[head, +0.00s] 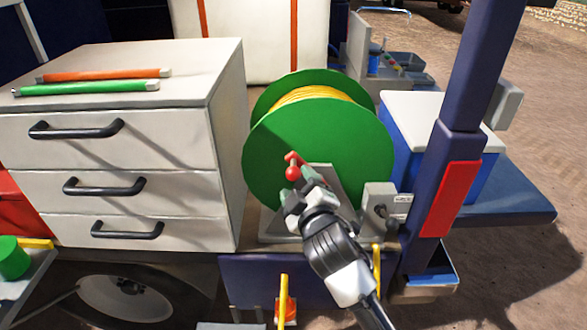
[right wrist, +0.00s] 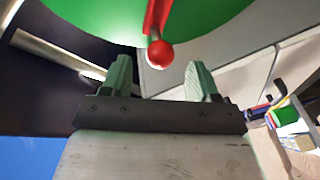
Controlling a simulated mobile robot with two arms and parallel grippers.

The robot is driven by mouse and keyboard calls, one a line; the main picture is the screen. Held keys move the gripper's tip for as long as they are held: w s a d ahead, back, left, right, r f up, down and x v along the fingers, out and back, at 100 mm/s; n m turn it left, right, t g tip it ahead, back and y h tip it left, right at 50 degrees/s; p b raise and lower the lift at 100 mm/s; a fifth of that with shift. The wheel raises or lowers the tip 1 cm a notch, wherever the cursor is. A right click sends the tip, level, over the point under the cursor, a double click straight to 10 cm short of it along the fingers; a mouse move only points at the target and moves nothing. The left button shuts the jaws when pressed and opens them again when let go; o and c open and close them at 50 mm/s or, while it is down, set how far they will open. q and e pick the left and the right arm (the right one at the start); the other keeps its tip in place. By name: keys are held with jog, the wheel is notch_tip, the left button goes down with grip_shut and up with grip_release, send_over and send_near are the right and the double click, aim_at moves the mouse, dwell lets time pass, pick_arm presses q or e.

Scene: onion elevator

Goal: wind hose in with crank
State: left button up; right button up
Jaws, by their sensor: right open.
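A green hose reel (head: 325,150) with yellow hose (head: 312,95) wound on it stands on a grey stand beside the drawer cabinet. Its red crank (head: 293,172) has a round knob on the near face of the reel. In the right wrist view the red crank knob (right wrist: 160,53) hangs just beyond and between the two fingertips. My right gripper (head: 296,186) is at the crank in the head view, and it also shows in the right wrist view (right wrist: 160,80), open, with nothing between its fingers. My left gripper is not in view.
A white drawer cabinet (head: 226,150) with black handles stands close left of the reel. An orange tube (head: 105,75) and a green tube (head: 90,87) lie on its top. A dark blue post (head: 465,90) with a red panel and a blue cooler box (head: 403,135) stand to the right.

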aim_at(295, 179)
jog(key=shift+p+x, duration=0.35)
jog(key=shift+x, duration=1.75)
jog(key=shift+a, duration=0.1)
grip_shut()
